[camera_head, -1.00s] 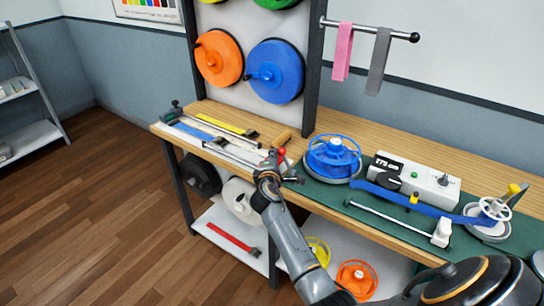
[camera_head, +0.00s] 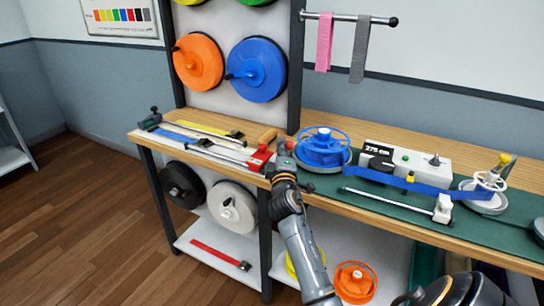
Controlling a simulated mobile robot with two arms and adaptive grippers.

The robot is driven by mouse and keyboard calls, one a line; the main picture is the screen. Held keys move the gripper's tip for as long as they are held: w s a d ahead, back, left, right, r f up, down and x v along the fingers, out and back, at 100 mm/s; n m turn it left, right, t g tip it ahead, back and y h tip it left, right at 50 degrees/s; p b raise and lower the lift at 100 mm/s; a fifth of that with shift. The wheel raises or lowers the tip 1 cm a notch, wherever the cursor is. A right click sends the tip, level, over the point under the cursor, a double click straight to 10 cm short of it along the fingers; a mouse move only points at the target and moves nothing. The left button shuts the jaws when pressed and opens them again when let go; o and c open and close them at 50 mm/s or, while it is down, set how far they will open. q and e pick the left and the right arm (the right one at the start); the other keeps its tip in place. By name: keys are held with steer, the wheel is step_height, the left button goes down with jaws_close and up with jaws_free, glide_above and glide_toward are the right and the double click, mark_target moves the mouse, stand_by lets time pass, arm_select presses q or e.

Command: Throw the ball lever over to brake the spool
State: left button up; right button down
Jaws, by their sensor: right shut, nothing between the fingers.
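The blue spool (camera_head: 322,150) sits on a round grey base on the bench's green mat. A small red ball (camera_head: 289,146), which looks like the lever's ball, shows just left of the spool. My right gripper (camera_head: 283,160) is at the bench's front edge, right by the ball. It is shut and empty. Its fingers and wrist hide most of the lever's arm, and I cannot tell whether they touch it. My left gripper is not in view.
A measuring box (camera_head: 405,165), blue strap (camera_head: 410,184) and white reel (camera_head: 490,182) stand to the right.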

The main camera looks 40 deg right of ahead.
mark_target(289, 147)
steer(key=shift+s+d+f+m+h+b, duration=0.15)
steer(key=shift+s+m+b, duration=0.1)
steer(key=shift+s, duration=0.25)
steer(key=shift+s+d+f+m+h+b, duration=0.15)
steer(key=shift+s+m, duration=0.1)
steer(key=shift+s, duration=0.2)
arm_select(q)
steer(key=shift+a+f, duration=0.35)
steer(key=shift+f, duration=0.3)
arm_select(e)
steer(key=shift+s+d+f, duration=0.1)
steer(key=shift+s+d, duration=0.05)
steer(key=shift+s, duration=0.2)
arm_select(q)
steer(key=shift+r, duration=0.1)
